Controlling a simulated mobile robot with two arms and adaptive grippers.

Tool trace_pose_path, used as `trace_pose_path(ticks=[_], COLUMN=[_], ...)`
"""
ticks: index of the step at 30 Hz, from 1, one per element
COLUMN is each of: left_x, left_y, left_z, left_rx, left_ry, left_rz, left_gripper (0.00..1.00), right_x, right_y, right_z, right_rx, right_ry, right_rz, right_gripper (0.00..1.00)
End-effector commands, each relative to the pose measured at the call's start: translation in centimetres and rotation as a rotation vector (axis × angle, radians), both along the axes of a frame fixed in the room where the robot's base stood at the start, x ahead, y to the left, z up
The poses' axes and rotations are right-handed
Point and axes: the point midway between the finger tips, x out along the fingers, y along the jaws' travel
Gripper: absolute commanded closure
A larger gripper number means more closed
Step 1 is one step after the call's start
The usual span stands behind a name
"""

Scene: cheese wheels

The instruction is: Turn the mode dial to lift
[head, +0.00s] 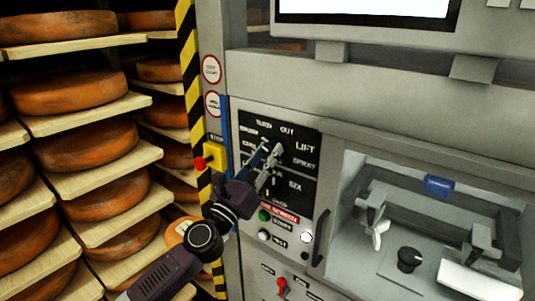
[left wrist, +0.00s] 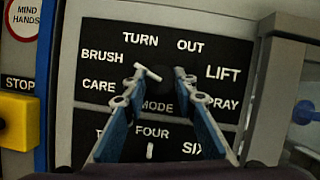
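The black mode panel (left wrist: 105,35) carries the words CARE, BRUSH, TURN, OUT, LIFT and SPRAY in an arc; it also shows in the head view (head: 250,133). The dark mode dial (left wrist: 161,92) sits above the word MODE and is hard to make out against the panel. A small pale bar by it slants towards the upper left; I cannot tell whether it is the dial's pointer. The LIFT label (left wrist: 223,73) is at upper right. My left gripper (left wrist: 160,78) is open, its fingertips on either side of the dial; contact is unclear. My right gripper is not in view.
A second dial area with FOUR (left wrist: 152,132) and SIX lies just below. A yellow stop box with a red button (head: 200,163) is left of the panel. A dark vertical handle (head: 320,238) is at right. Shelves of cheese wheels (head: 90,148) fill the left side.

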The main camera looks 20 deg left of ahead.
Motion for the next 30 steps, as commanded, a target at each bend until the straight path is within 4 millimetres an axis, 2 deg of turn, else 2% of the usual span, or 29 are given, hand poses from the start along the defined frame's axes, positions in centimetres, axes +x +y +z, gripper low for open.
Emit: trace_pose_path(ticks=[1, 3, 14, 30], left_x=[0.0, 0.0, 0.0, 0.1], left_y=[0.0, 0.0, 0.1, 0.4], left_z=[0.0, 0.0, -0.2, -0.3], left_rx=[0.000, 0.000, 0.064, 0.489], left_ry=[0.000, 0.000, -0.022, -0.178], left_rz=[-0.001, -0.001, 0.000, 0.001], left_gripper=[0.92, 0.98, 0.98, 0.98], right_x=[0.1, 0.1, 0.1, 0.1], right_y=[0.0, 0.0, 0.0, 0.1], right_z=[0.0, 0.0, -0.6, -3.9], right_rx=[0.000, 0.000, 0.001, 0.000], right_ry=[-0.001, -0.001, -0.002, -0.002], right_rz=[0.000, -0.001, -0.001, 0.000], right_gripper=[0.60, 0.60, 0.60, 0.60])
